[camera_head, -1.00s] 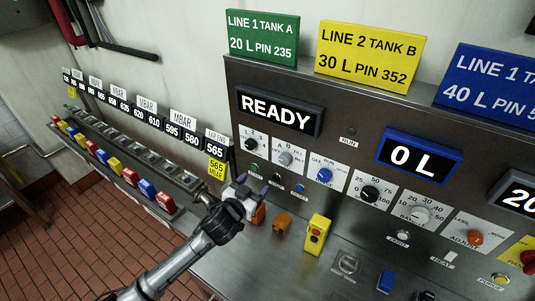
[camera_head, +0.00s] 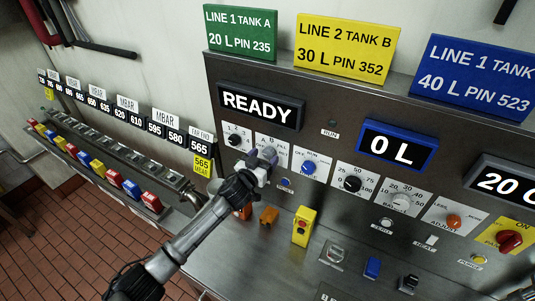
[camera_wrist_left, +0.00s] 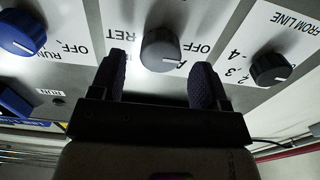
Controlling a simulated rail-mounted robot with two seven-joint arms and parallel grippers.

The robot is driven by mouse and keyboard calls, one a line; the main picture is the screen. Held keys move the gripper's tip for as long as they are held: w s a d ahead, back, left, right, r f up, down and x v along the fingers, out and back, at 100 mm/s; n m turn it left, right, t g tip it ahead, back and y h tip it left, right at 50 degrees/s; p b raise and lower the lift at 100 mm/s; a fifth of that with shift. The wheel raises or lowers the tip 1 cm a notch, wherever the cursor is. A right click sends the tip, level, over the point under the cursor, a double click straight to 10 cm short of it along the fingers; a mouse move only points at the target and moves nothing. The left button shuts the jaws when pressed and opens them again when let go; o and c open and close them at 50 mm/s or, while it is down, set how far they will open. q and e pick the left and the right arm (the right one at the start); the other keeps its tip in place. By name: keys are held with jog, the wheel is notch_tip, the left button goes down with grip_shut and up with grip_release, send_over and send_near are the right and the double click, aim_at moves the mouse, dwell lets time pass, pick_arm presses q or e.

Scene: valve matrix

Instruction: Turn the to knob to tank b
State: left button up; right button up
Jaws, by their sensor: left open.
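The grey "to" knob (camera_wrist_left: 159,48) sits on a white label plate with A, RET and OFF lettering, upside down in the left wrist view. Its white pointer mark faces the picture's right, near the A. My left gripper (camera_wrist_left: 158,80) is open, with one dark finger on each side just below the knob; I cannot tell whether they touch it. In the head view my left gripper (camera_head: 262,162) is at the panel and hides most of this knob. My right gripper is not in view.
The black "from line" knob (camera_wrist_left: 270,68) and a blue knob (camera_wrist_left: 22,32) flank it closely. The display (camera_head: 262,105) reads READY. A yellow sign (camera_head: 346,50) reads LINE 2 TANK B.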

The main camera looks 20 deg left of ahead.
pick_arm(q)
jog(key=shift+w+d, duration=0.2)
jog(key=shift+w, duration=1.1)
jog(key=c, duration=0.9)
